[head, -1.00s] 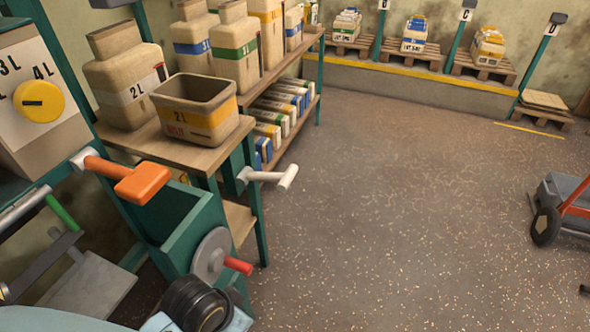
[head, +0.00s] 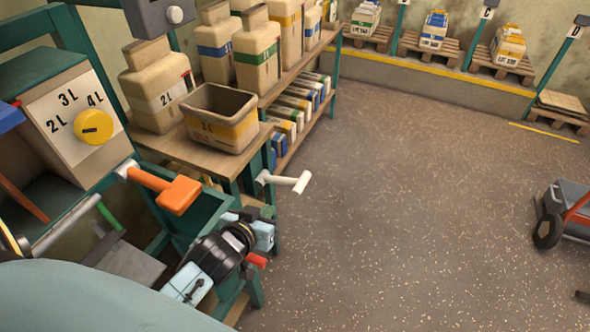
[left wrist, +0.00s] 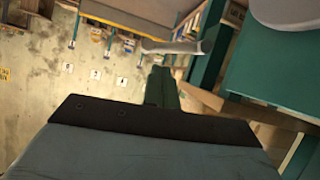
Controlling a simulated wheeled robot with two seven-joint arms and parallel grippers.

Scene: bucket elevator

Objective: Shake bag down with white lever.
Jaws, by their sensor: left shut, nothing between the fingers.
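The white lever (head: 285,181) sticks out to the right from the green frame, below the wooden shelf, in the head view. It also shows as a pale bar in the left wrist view (left wrist: 172,47), just beyond my fingers. My left gripper (head: 266,213) is shut and empty, just below and left of the lever; I see no grip on it. Its shut fingers also show in the left wrist view (left wrist: 161,88). An open beige container (head: 205,124) with a yellow band stands on the shelf above the lever. I cannot pick out a bag. My right gripper is not in view.
An orange lever (head: 172,189) is left of the white one. A red handle (head: 257,260) is partly hidden by my left arm. A box with a yellow knob (head: 94,127) stands at left. The floor right of the lever is clear up to a cart (head: 570,213).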

